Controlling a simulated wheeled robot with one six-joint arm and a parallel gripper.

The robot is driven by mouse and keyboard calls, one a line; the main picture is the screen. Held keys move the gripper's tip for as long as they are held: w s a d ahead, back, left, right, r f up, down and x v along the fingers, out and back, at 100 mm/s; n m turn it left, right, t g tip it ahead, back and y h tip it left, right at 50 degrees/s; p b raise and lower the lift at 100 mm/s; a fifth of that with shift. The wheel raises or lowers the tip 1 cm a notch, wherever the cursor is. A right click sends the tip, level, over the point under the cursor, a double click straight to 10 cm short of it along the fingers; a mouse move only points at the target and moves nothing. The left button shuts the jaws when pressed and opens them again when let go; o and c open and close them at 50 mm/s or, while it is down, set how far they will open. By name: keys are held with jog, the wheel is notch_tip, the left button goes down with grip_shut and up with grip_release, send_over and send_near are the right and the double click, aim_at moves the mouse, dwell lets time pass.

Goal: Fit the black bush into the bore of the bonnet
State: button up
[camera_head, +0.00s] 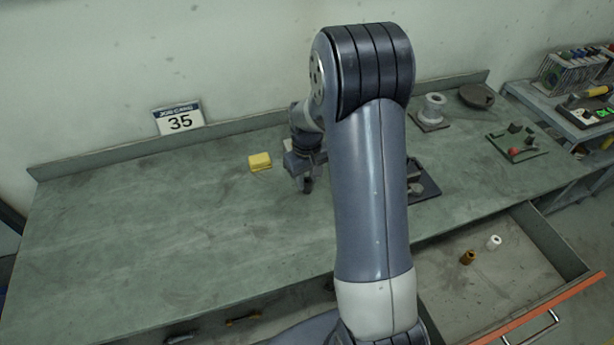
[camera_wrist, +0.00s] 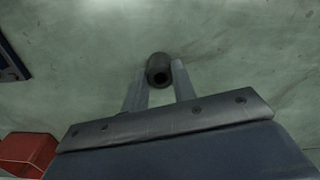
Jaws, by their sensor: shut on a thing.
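The black bush (camera_wrist: 158,71) is held between the two finger tips of my gripper (camera_wrist: 160,82) in the wrist view, with its round hole facing the camera. In the head view my gripper (camera_head: 306,184) is above the middle of the bench, with the dark bush (camera_head: 308,185) at its lower end. A pale grey flanged part (camera_head: 434,106) stands upright on a brown plate at the back right, and a grey part (camera_head: 414,187) sits on a dark plate, partly hidden by my arm. I cannot tell which of these is the bonnet.
A yellow block (camera_head: 260,161) lies left of my gripper. A green tray (camera_head: 514,145) holds small parts at the right. An open drawer (camera_head: 545,262) holds a white bush (camera_head: 493,242) and a brass one (camera_head: 467,257). The bench's left side is clear.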

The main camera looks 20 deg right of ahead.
jog(key=shift+f, duration=0.1)
jog(key=shift+f, duration=0.1)
jog(key=o, duration=1)
